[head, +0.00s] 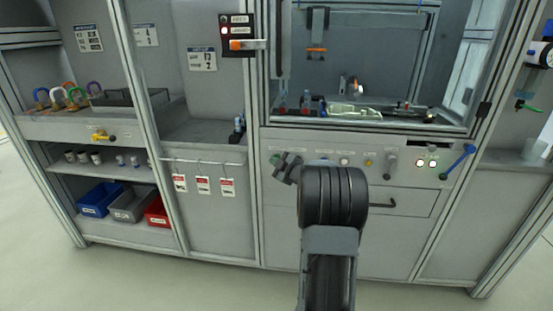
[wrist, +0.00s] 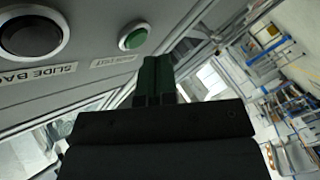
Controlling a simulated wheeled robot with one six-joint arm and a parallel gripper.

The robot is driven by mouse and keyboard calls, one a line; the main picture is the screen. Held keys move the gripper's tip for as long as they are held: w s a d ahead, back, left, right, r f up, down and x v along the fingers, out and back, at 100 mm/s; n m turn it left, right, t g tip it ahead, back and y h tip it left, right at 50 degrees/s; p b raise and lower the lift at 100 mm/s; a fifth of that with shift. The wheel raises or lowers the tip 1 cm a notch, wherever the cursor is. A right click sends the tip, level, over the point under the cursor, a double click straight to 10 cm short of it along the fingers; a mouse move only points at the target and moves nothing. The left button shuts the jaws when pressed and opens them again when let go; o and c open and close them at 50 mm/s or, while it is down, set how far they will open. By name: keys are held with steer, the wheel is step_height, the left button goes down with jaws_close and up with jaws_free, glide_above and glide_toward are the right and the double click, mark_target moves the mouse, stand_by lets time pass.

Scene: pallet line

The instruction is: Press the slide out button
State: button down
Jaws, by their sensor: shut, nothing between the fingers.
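My gripper (head: 277,160) is shut and empty in front of the left part of the control panel. Its dark green fingers also show in the wrist view (wrist: 153,66). There a green button (wrist: 133,36) in a pale ring is just left of the fingertips, with a small label that I cannot read surely. A large black button (wrist: 31,36) in a silver ring is farther left, its label starting "SLIDE BAC". I cannot tell whether the fingertips touch the panel. No label reading slide out is legible; my arm and gripper hide part of the panel in the head view.
A glazed cabinet opening (head: 350,111) with small parts is above the panel. A lever (head: 391,164) and a blue handle (head: 457,162) stick out to the right. Red and white tags (head: 203,186) hang at left. A drawer handle (head: 381,203) is below.

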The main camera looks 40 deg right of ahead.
steer(key=shift+w+d, duration=0.1)
steer(key=shift+w+d, duration=0.15)
steer(key=shift+w+d+p, duration=0.3)
stand_by(0.9)
steer(key=shift+s+a, duration=0.6)
steer(key=shift+b, duration=0.3)
steer(key=shift+s+a+b, duration=0.65)
steer(key=shift+s+a, duration=1.1)
steer(key=shift+s, duration=0.1)
